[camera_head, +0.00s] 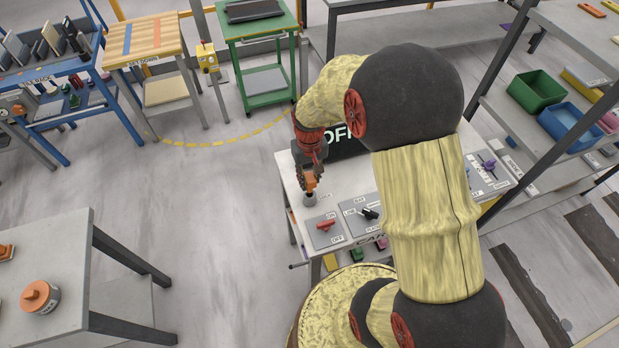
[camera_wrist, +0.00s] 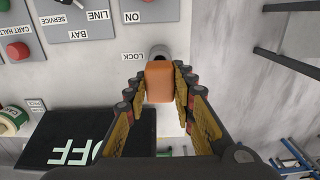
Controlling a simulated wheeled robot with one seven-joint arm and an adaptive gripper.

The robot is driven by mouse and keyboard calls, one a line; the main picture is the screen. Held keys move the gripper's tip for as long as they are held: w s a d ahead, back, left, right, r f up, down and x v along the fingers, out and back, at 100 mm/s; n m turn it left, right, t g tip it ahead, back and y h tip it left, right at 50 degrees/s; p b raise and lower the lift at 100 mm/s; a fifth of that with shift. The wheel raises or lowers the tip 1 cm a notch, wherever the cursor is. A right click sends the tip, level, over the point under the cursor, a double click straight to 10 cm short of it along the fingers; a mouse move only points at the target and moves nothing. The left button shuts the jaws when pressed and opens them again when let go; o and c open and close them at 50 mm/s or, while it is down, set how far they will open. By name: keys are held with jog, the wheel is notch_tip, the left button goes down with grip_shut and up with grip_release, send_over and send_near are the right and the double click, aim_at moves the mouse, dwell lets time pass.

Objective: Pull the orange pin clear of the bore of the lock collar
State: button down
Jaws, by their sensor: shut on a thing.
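My gripper (camera_wrist: 158,80) is shut on the orange pin (camera_wrist: 160,83), with a finger on each side of its block-shaped head. The grey lock collar (camera_wrist: 159,51) shows just beyond the pin head in the wrist view, beside the LOCK label. A dark part of its bore shows at the edge of the head. The head hides the rest, so I cannot tell whether the pin's shank is still inside.
A red-handled switch plate (camera_head: 326,226) and a plate with a black knob (camera_head: 367,213) sit close to the collar. A black OFF panel (camera_wrist: 75,138) stands near my gripper.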

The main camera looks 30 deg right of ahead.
jog(key=shift+r+p, duration=1.6)
jog(key=shift+r, duration=1.05)
jog(key=shift+f, duration=0.1)
